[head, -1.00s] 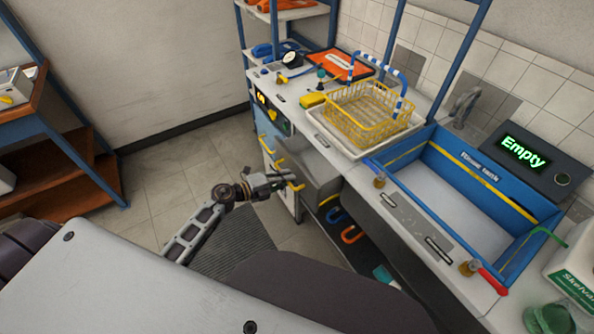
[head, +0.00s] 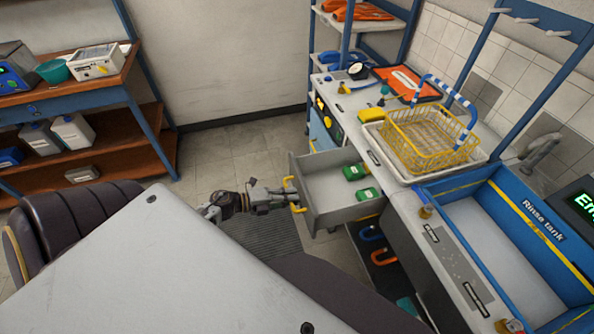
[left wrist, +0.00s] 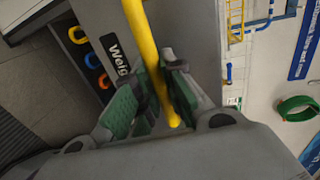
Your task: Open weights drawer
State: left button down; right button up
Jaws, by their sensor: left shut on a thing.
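The weights drawer (head: 352,214) stands pulled out from the bench in the head view, its grey front facing left. Two green weights (head: 361,183) lie inside it. My left gripper (head: 287,193) is at the drawer front, shut on the yellow drawer handle (left wrist: 150,55). In the left wrist view the handle runs between the green finger pads of the gripper (left wrist: 150,100), beside a label partly reading "Weig". The right gripper is not in view.
A yellow wire basket (head: 430,138) sits in a white tray on the bench, left of the blue rinse tank (head: 535,215). Coloured shackles (head: 378,257) hang below the drawer.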

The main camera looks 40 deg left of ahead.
pick_arm(q)
jog(key=shift+s+a, duration=0.1)
jog(key=shift+s, duration=0.05)
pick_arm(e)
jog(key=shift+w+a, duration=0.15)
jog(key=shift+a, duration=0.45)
pick_arm(q)
jog(key=c, duration=1.5)
grip_release()
jog(key=shift+s+a, duration=0.1)
jog(key=shift+v, duration=5.85)
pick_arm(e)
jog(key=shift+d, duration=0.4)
